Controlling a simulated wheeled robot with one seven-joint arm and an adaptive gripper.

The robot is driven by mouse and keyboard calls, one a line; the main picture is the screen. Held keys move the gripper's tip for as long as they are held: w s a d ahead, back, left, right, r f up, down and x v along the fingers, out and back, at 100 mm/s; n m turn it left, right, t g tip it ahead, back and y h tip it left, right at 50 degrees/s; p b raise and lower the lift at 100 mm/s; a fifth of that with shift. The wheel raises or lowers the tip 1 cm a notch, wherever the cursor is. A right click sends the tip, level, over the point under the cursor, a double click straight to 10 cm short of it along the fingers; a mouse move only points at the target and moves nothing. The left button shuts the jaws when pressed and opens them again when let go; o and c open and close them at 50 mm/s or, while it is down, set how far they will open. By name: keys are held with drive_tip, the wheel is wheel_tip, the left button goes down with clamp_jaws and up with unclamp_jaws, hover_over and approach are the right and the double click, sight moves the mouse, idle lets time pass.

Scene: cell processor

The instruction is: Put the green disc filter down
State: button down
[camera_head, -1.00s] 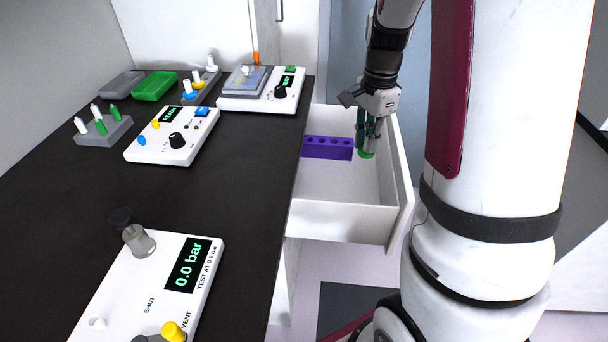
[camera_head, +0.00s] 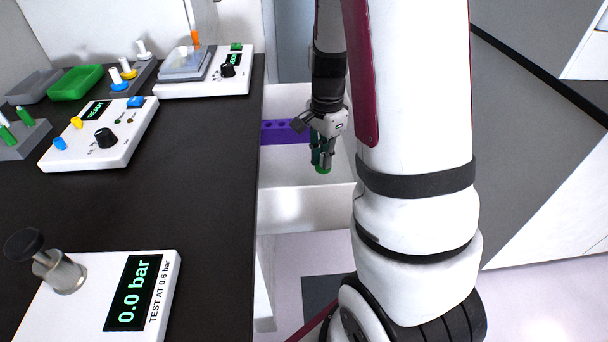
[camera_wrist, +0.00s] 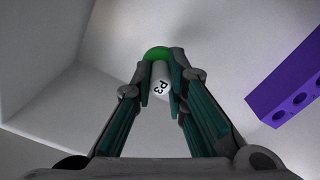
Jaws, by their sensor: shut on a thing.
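The green disc filter (camera_head: 323,170) is at the tips of my gripper (camera_head: 322,156), over the open white drawer (camera_head: 305,205). In the wrist view my gripper (camera_wrist: 160,88) is shut on the filter, whose green rim (camera_wrist: 158,52) and pale stem marked "P3" (camera_wrist: 160,78) show between the fingers. The pale drawer floor lies beyond it. I cannot tell whether the filter touches the floor. A purple block with holes (camera_head: 284,132) stands in the drawer to the left of my gripper; it also shows at the right of the wrist view (camera_wrist: 290,90).
The dark bench top (camera_head: 200,190) runs along the drawer's left side. On it stand a white pressure unit reading 0.0 bar (camera_head: 90,300), a white unit reading READY (camera_head: 65,150), a green tray (camera_head: 76,82) and a grey tray (camera_head: 35,86). The drawer floor around the filter looks clear.

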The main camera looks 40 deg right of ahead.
drive_tip(key=shift+f+b, duration=0.9)
drive_tip(key=shift+f, duration=2.5)
drive_tip(key=shift+f, duration=0.1)
drive_tip(key=c, duration=1.6)
unclamp_jaws()
